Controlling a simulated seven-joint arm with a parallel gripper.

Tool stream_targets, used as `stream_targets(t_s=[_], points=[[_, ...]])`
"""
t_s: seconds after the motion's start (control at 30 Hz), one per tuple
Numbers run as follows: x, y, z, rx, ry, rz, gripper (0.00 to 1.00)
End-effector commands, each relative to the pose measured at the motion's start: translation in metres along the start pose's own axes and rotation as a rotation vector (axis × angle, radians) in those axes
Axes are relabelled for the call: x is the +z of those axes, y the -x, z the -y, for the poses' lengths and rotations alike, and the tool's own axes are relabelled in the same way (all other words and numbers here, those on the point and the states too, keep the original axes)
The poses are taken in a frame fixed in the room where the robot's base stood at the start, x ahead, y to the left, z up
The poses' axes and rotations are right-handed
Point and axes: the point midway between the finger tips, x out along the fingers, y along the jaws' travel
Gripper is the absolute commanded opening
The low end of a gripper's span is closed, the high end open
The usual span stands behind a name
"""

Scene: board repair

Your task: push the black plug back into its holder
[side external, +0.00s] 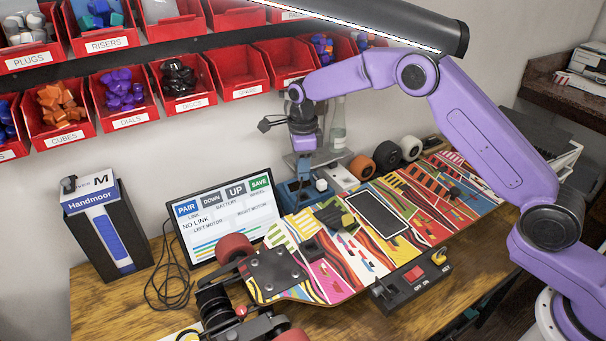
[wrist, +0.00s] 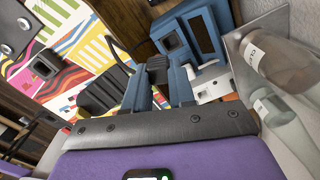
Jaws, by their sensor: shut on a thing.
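My gripper (wrist: 159,88) shows in the wrist view with its two blue fingers shut on a dark block, which looks like the black plug (wrist: 157,68). Just beyond it is a blue housing (wrist: 205,42) with a square dark opening and a dark panel; it appears to be the holder. I cannot tell whether the plug touches it. In the side view, my gripper (side external: 303,165) points down over the blue housing (side external: 288,196) at the back edge of the board. The plug is hidden there.
The colourful skateboard deck (side external: 330,275) lies on the wooden table. A ribbed black block (wrist: 103,90) is left of my fingers; a metal plate and bottles (wrist: 285,85) are close on the right. A screen (side external: 222,215) and wheels (side external: 362,167) stand nearby.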

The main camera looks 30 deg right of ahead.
Motion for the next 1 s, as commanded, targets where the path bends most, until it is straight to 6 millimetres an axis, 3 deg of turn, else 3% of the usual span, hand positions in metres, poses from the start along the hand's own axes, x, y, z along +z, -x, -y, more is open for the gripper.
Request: stream_targets(t_s=[0.27,1.0], points=[[-0.008,-0.009,0.018,0.000,-0.033,0.000,0.00],[-0.009,-0.058,0.018,0.001,-0.034,0.000,0.00]])
